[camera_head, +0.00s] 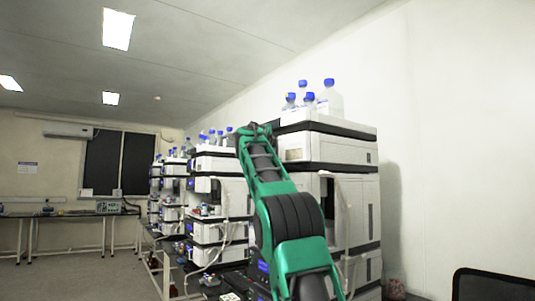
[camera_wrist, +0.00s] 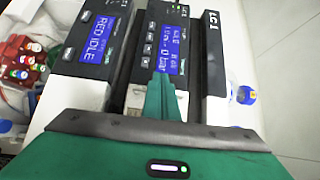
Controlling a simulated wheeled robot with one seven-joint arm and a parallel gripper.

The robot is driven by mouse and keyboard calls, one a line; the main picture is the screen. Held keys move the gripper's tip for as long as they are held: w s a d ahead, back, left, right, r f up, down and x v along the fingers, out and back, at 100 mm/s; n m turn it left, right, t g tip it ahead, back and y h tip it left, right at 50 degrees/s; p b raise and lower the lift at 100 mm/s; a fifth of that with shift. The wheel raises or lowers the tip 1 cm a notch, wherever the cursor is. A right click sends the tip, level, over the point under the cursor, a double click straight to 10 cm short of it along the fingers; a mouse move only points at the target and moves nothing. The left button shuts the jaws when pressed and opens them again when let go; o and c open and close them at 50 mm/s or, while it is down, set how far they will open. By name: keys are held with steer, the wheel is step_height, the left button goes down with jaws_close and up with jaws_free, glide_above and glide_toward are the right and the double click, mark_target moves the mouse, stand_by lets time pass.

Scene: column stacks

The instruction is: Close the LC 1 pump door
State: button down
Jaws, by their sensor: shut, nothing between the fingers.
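In the wrist view, a dark strip marked LC 1 (camera_wrist: 212,50) runs along the right side of the instrument stack. My gripper (camera_wrist: 161,92) shows as a green finger pair, shut and empty, in front of that module's lower end. I cannot tell whether it touches the module. The nearest stack (camera_head: 349,151) stands behind my green arm in the head view; my gripper is hidden there. I cannot clearly make out the pump door or how far it stands open.
Blue-capped bottles (camera_head: 329,100) stand on top of the nearest stack. More stacks (camera_head: 215,190) stand to its left. A dark chair back (camera_head: 492,287) is at lower right.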

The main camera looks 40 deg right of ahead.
stand_by(0.4)
steer(key=s+a, duration=0.1)
steer(key=a, duration=1.3)
